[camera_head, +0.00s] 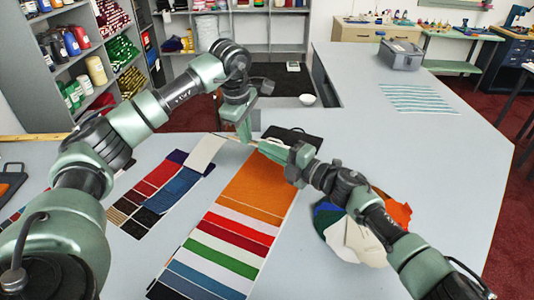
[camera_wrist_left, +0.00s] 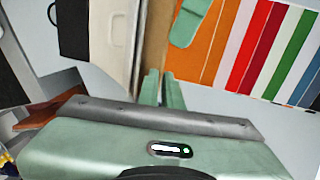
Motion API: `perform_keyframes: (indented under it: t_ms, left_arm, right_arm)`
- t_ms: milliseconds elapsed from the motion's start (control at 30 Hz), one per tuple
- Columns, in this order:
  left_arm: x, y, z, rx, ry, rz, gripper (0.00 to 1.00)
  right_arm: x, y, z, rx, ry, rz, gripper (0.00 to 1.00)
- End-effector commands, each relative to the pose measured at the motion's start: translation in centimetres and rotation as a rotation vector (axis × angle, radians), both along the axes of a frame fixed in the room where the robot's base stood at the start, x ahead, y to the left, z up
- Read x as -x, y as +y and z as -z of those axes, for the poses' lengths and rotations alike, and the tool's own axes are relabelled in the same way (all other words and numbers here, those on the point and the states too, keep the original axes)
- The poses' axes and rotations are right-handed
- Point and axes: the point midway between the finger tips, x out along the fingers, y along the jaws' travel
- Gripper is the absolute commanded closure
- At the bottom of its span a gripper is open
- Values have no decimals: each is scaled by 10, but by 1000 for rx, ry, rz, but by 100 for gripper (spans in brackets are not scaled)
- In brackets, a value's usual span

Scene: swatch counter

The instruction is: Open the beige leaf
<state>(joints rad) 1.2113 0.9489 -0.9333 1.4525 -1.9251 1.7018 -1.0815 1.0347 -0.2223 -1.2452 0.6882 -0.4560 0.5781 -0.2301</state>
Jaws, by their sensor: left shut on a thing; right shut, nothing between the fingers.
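My left gripper (camera_head: 244,130) points down at the far end of the striped swatch strip. It is shut, and in the left wrist view its two fingers (camera_wrist_left: 161,88) close on the beige leaf (camera_wrist_left: 154,42), a narrow tan band beside the orange panel. In the head view my arms hide most of this leaf. The striped swatch strip (camera_head: 225,243) lies flat, orange at its far end, then white, red, green and blue bands. My right gripper (camera_head: 272,150) is shut and empty over the orange end; it also shows in the left wrist view (camera_wrist_left: 195,20).
A second swatch strip (camera_head: 165,190) in red, blue and black lies to the left, with a pale piece (camera_head: 205,152) at its far end. A black board (camera_head: 290,138) lies behind the grippers. A cloth pile (camera_head: 357,238) and a white bowl (camera_head: 307,100) are nearby.

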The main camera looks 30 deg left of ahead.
Motion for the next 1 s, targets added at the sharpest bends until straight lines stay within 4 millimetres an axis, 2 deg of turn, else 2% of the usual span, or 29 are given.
perform_keyframes:
  t_ms: [33,267,300,367,767,867,1000]
  left_arm:
    - [0,0,1,0,0,-1,100]
    - [1,-1,2,0,6,1,100]
    - [1,-1,3,0,6,1,86]
    - [1,-1,2,1,7,1,71]
    - [1,0,-5,0,2,0,71]
    - [3,-1,-20,0,-2,1,71]
    - [9,-2,-49,0,-3,1,71]
  right_arm:
    - [-3,1,-6,-2,-2,2,100]
    - [-5,1,-7,-3,0,4,100]
    - [-5,1,-7,-3,0,4,100]
    - [-5,1,-7,-3,0,4,100]
    - [-4,0,-5,0,0,4,100]
    - [-4,0,-5,0,0,4,100]
    - [-4,0,-5,1,0,4,100]
